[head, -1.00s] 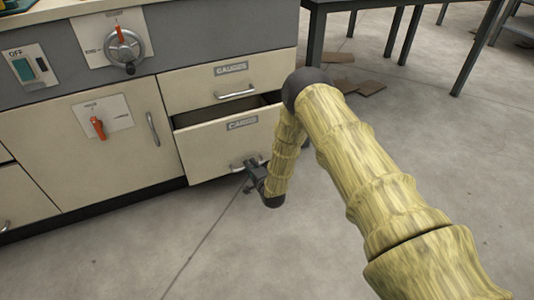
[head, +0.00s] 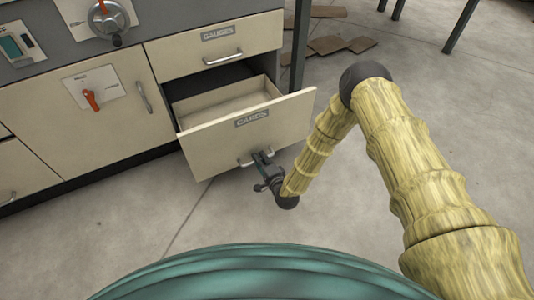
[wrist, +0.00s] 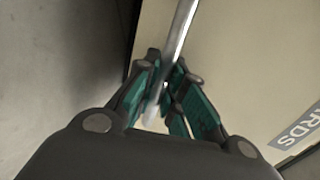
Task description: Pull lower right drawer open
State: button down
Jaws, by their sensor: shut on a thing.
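The lower right drawer (head: 205,147), labelled CARDS, stands well out of the cabinet, and its empty-looking inside shows. Its metal bar handle (head: 246,162) is low on the front panel. My gripper (head: 262,160) is at this handle. In the wrist view, the teal-padded fingers of my gripper (wrist: 168,85) are closed around the handle bar (wrist: 180,35), which runs up between them. The drawer front (wrist: 230,60) fills the right of that view, with part of its label visible. The part of the handle between the fingers is partly hidden.
The upper drawer (head: 215,45), labelled GAUGES, is shut above. A cabinet door (head: 95,110) with an orange switch (head: 91,100) is to the left. Cardboard pieces (head: 330,44) lie on the floor behind. The floor in front of the drawer is clear.

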dwell(0.3)
jog(key=c, duration=1.5)
grip_release()
jog(key=shift+s, duration=0.1)
jog(key=v, duration=1.2)
